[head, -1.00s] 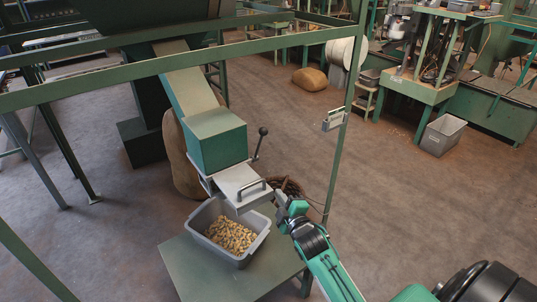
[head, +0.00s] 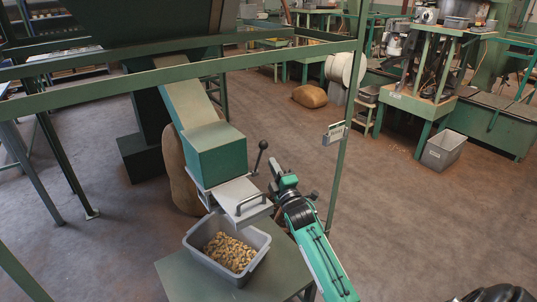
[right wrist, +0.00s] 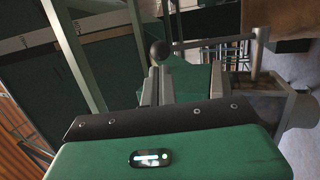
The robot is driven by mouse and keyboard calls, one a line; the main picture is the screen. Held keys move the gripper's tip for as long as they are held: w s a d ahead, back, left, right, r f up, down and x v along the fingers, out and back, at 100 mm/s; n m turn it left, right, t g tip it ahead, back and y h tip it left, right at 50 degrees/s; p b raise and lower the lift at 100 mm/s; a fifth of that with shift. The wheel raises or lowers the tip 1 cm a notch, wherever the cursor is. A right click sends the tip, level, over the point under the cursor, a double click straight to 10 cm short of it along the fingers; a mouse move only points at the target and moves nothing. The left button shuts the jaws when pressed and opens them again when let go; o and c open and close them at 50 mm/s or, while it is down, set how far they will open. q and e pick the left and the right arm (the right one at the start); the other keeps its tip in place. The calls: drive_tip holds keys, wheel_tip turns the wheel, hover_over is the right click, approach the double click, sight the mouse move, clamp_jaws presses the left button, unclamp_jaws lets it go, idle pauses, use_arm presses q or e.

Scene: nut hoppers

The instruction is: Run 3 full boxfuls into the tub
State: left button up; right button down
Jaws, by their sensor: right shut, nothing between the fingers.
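The grey tub (head: 262,262) stands on a green table below the hopper outlet, with a layer of brown nuts (head: 230,251) in it. Above it is the green chute box (head: 215,155) with a pale metal box (head: 238,192) and bar handle under it. A lever with a black ball knob (head: 263,145) stands at the outlet's right side. My right gripper (head: 275,168) is shut and empty, just right of the lever. In the right wrist view the knob (right wrist: 160,50) shows just beyond the fingertips (right wrist: 160,74); contact cannot be told. My left gripper is out of view.
A green frame post (head: 345,145) carrying a small grey device (head: 334,133) rises right of my right arm. A frame rail (head: 180,73) crosses in front of the hopper. A brown sack (head: 174,170) stands behind the chute.

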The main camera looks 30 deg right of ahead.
sight(265, 148)
drive_tip(key=x, duration=0.3)
drive_tip(key=shift+w+r+p, duration=0.15)
drive_tip(key=shift+w+p, duration=0.15)
drive_tip(key=shift+w, duration=0.05)
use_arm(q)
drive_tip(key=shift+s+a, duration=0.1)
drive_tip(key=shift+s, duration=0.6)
use_arm(e)
drive_tip(key=shift+w+d, duration=0.1)
drive_tip(key=shift+w, duration=0.35)
drive_tip(key=shift+w+r, duration=0.1)
drive_tip(key=shift+r, duration=0.05)
